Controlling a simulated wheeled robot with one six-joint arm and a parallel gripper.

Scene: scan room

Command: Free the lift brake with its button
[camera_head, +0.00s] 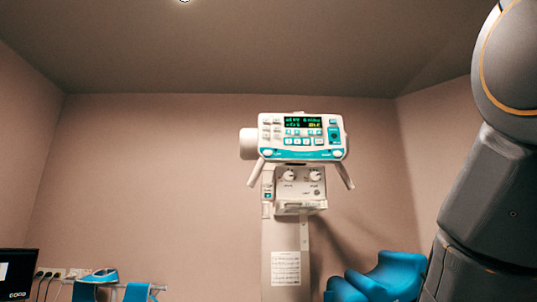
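A white column unit (281,252) stands against the back wall, with a white and blue control panel (302,150) on top. The panel has a lit green display, rows of small buttons and a handle bar at each side. Below it is a box with two knobs (290,176). A small blue button or switch (268,195) sits at the left edge of this box. I cannot tell which control is the lift brake button, since the labels are too small to read. My arm rises at the right. My gripper is not in view.
A blue cushioned seat or support (390,278) is low at the right, beside my arm. A dark monitor (17,273) and a rail with blue items (138,291) are at the lower left. Open space lies left of the column.

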